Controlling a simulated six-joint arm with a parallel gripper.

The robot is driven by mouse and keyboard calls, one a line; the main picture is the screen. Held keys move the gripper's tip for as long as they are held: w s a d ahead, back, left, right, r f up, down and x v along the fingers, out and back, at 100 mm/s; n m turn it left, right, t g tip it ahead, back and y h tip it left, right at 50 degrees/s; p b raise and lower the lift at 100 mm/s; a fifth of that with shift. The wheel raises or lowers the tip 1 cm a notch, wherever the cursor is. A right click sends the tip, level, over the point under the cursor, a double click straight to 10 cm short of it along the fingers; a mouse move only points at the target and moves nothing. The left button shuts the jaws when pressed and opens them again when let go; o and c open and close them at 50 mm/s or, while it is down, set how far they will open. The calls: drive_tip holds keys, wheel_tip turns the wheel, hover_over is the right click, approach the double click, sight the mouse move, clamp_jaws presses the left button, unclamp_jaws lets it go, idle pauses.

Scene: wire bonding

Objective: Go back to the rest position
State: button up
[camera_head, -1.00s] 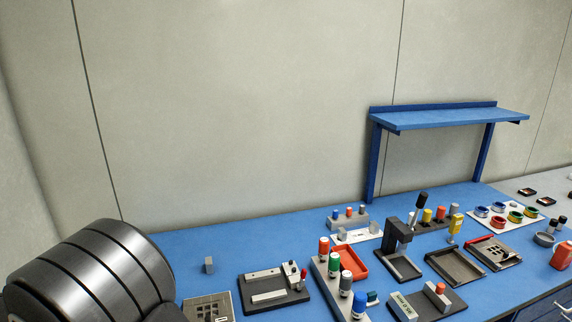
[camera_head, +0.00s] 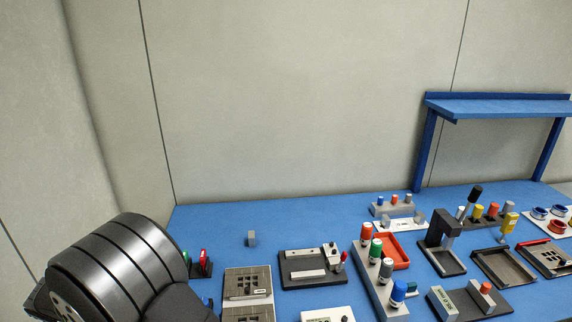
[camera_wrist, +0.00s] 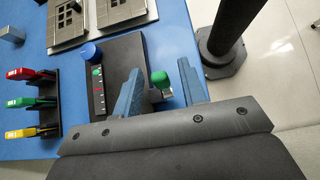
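In the wrist view my gripper (camera_wrist: 160,88) shows two blue-grey fingers spread apart with a clear gap between them. A green-capped knob or post (camera_wrist: 161,79) shows in that gap, apart from both fingers; its depth relative to the fingertips is hard to judge. A dark device (camera_wrist: 118,62) with a blue knob (camera_wrist: 91,54) lies on the blue bench beyond the left finger. In the head view my dark banded arm fills the lower left, and the gripper is outside the picture.
Red, green and yellow-handled tools stand in a dark rack (camera_wrist: 52,105) at left. Grid-patterned trays (camera_head: 247,283), a dark fixture (camera_head: 312,270), a row of coloured-cap bottles (camera_head: 380,285) and a red tray (camera_head: 388,251) crowd the bench. A blue shelf (camera_head: 497,105) stands at right.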

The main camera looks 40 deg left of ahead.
drive_tip(key=shift+w+d+g+y, duration=0.55)
drive_tip(key=shift+w+g+y, duration=0.05)
drive_tip(key=shift+g+y, duration=0.4)
drive_tip(key=shift+w+d+f+g+y, duration=0.35)
drive_tip(key=shift+w+d+g+y, duration=0.15)
drive_tip(key=shift+g+y, duration=0.4)
drive_tip(key=v, duration=1)
drive_tip(key=shift+o, duration=0.4)
drive_tip(key=shift+s+a+r, duration=0.15)
drive_tip(key=o, duration=1.3)
drive_tip(key=w+a+r+g+y, duration=0.1)
drive_tip(key=a+r, duration=0.1)
drive_tip(key=w+a+r+g+y, duration=0.1)
drive_tip(key=a, duration=0.1)
drive_tip(key=w+a+r+g+y, duration=0.1)
drive_tip(key=a+r, duration=0.1)
drive_tip(key=shift+r, duration=0.35)
wheel_tip(320, 180, down, 10)
drive_tip(key=shift+r, duration=0.2)
wheel_tip(320, 180, up, 10)
